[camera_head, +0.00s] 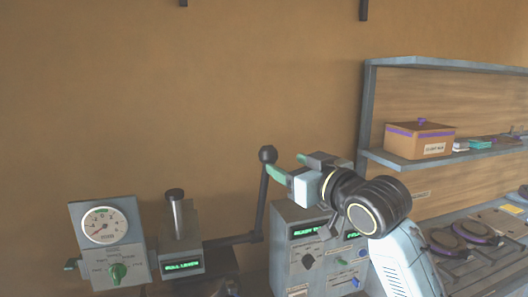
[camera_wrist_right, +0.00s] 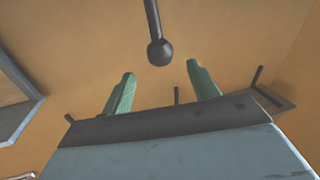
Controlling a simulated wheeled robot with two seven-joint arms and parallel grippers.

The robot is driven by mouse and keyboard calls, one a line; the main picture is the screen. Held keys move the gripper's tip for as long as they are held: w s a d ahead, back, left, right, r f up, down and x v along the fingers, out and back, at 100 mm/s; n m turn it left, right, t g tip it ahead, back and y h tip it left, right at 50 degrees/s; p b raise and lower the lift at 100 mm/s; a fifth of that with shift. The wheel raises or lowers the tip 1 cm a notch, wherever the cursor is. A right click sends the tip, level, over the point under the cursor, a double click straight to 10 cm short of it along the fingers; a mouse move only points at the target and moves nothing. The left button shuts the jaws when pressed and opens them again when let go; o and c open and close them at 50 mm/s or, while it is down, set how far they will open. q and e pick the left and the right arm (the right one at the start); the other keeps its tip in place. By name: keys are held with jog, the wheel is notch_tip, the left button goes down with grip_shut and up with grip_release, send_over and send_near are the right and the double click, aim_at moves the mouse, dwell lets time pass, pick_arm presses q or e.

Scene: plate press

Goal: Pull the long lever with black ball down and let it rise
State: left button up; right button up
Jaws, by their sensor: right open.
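The long lever (camera_head: 262,200) stands nearly upright, with a black ball (camera_head: 267,154) at its top. My right gripper (camera_head: 285,165) is just right of the ball, its green fingers pointing left toward it. In the right wrist view, the ball (camera_wrist_right: 160,52) appears between and slightly beyond the two spread fingertips (camera_wrist_right: 160,74), with the lever shaft (camera_wrist_right: 152,18) running to the top edge. The gripper is open and empty; I cannot tell whether it touches the ball. My left gripper is not in view.
A gauge panel (camera_head: 105,240) and a press unit with a metal cylinder (camera_head: 179,218) stand left of the lever. A control box with a display (camera_head: 291,215) stands behind and below my right gripper. A shelf (camera_head: 395,162) holding a brown box (camera_head: 417,145) is at right.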

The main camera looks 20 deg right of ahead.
aim_at(264, 154)
jog(key=p+x, duration=0.2)
jog(key=x, duration=0.8)
jog(key=shift+w+a+f, duration=0.1)
jog(key=shift+w+a, duration=0.05)
jog(key=shift+w, duration=0.1)
grip_shut()
jog(key=shift+f, duration=0.1)
